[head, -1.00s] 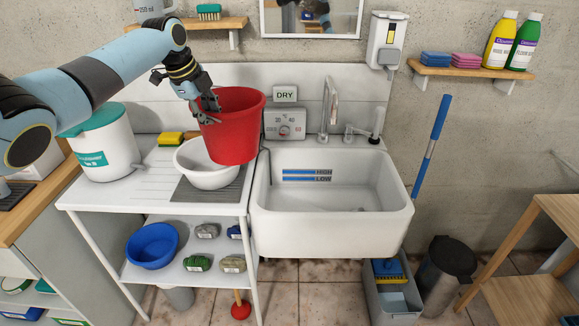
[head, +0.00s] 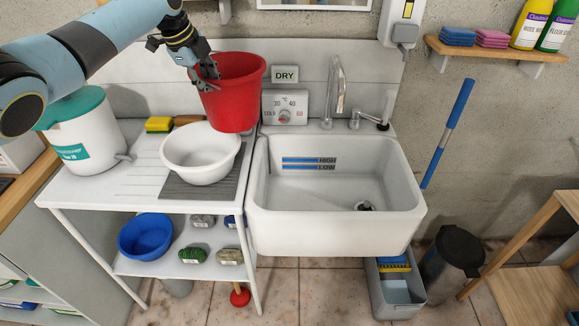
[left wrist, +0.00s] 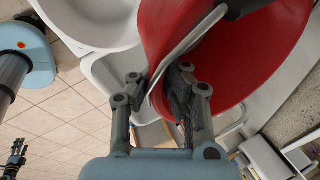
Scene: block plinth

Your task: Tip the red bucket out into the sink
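The red bucket (head: 232,100) hangs roughly upright in the air, above and behind the right side of the white bowl, left of the sink. My left gripper (head: 208,78) is shut on its left rim. In the left wrist view the fingers (left wrist: 160,95) close on the wall of the bucket (left wrist: 230,60). I cannot see what is in the bucket. The white sink (head: 335,225) is to the right, with a drain showing in its basin. A dark hand, probably my right gripper (left wrist: 15,152), shows small at the left wrist view's lower left.
The white bowl (head: 202,153) stands on the drainboard under the bucket. The tap (head: 337,90) rises behind the sink. A DRY sign (head: 285,74) and a dial panel (head: 285,107) are on the wall right of the bucket. A blue-handled pole (head: 447,133) leans right of the sink.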

